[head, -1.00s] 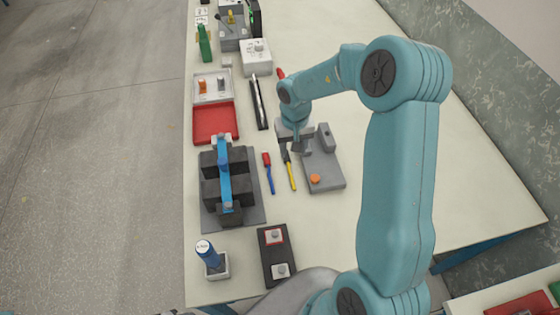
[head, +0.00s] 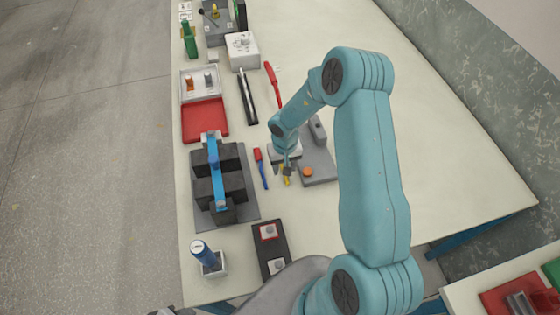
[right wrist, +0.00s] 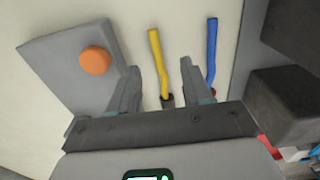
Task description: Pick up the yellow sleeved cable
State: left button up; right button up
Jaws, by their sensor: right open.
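The yellow sleeved cable (right wrist: 157,62) lies on the bench in the right wrist view, its dark end (right wrist: 167,101) between the two fingers. In the head view only a short yellow piece (head: 286,180) shows, the rest hidden behind my right gripper (head: 287,168). My right gripper is open in the right wrist view (right wrist: 163,85), with one finger on either side of the cable and nothing gripped. I cannot tell how high the fingertips are above the bench. My left gripper is not in view.
A blue cable with a red end (head: 262,170) lies just left of the yellow one. A grey plate with an orange knob (head: 308,172) is close on the right. Dark battery blocks (head: 233,183) with a blue strap stand further left. The bench's right side is clear.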

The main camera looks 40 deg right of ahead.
jog(key=f, duration=0.3)
jog(key=shift+d+f, duration=0.2)
jog(key=shift+d, duration=0.05)
jog(key=shift+a, duration=0.2)
jog(key=shift+d, duration=0.15)
grip_shut()
